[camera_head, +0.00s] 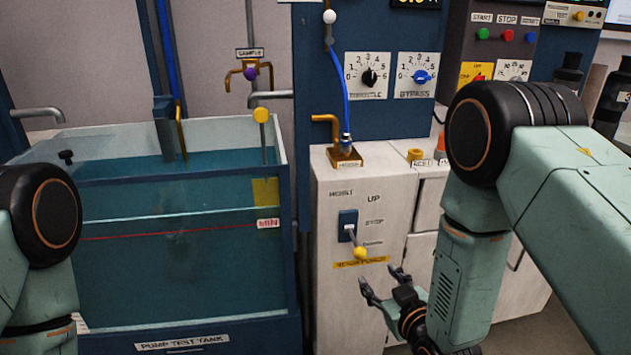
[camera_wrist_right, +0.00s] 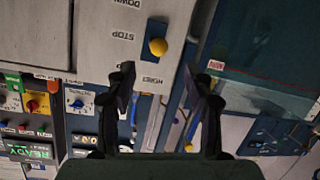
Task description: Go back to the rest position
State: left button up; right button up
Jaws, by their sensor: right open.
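My right gripper (camera_head: 383,277) is open and empty in the head view, just below and to the right of the hoist lever's yellow knob (camera_head: 360,253). The right wrist view shows my gripper's two fingers (camera_wrist_right: 160,82) spread apart with nothing between them. The knob (camera_wrist_right: 158,47) appears there beyond the fingertips, and no contact shows. In the head view the lever hangs tilted downward from its blue switch plate (camera_head: 347,222). My left arm shows only in part at the left edge, and its gripper is out of the picture.
The pump test tank (camera_head: 180,285) with blue-green water stands at the left. The white cabinet (camera_head: 335,300) with the hoist switch is close to my right gripper. A blue panel (camera_head: 392,122) with throttle and bypass dials rises behind. Start and stop buttons (camera_head: 506,37) are at upper right.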

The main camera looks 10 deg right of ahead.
jog(key=s+d+f+m+g+h, duration=0.1)
jog(key=s+d+f+m+g, duration=0.15)
jog(key=s+f+g, duration=0.8)
jog(key=s+f+m+g, duration=0.1)
jog(key=s+f+g, duration=0.1)
jog(key=s, duration=1)
jog(key=s+f+g, duration=0.2)
jog(key=s+f, duration=0.1)
jog(key=s, duration=0.9)
jog(key=shift+s+m+h, duration=0.3)
jog(key=shift+s+m, duration=0.05)
jog(key=shift+a+f, duration=0.1)
